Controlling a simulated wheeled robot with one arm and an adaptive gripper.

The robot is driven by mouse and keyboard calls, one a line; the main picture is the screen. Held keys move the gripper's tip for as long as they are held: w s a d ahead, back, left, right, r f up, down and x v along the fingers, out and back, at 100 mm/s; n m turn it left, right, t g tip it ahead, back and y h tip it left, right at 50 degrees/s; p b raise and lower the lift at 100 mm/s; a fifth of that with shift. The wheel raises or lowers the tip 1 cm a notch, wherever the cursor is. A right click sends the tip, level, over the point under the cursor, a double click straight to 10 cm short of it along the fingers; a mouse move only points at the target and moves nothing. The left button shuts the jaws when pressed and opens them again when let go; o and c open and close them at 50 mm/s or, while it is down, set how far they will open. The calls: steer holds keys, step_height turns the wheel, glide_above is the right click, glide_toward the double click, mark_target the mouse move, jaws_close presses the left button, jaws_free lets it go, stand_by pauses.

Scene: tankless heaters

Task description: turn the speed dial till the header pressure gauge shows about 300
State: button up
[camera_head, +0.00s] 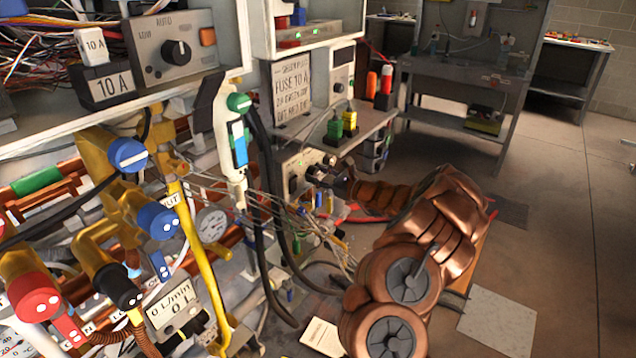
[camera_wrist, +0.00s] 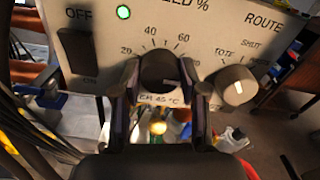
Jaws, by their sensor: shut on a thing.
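The speed dial (camera_wrist: 160,72) is a dark round knob under the marking "% " with 20, 40 and 60 around it in the wrist view. My gripper (camera_wrist: 159,84) is shut on it, one finger on each side. The dial's pointer cannot be made out. In the head view my gripper (camera_head: 322,172) is small at the front of the control box (camera_head: 291,172), and the dial is hidden. A round white gauge (camera_head: 212,223) sits among the pipes at left. Its name and reading are too small to tell.
Left of the dial is a black OFF switch (camera_wrist: 77,53), with a lit green lamp (camera_wrist: 123,12) above. Thin wires (camera_head: 290,215) hang near the box. Open floor (camera_head: 560,220) lies right.

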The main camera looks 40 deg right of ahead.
steer(key=shift+f+n+b, duration=0.25)
steer(key=shift+n+b, duration=0.45)
steer(key=shift+r+n, duration=0.2)
steer(key=shift+n, duration=0.1)
steer(key=o, duration=1.1)
steer(key=shift+o, duration=0.2)
steer(key=shift+s, duration=0.1)
steer(key=v, duration=1.2)
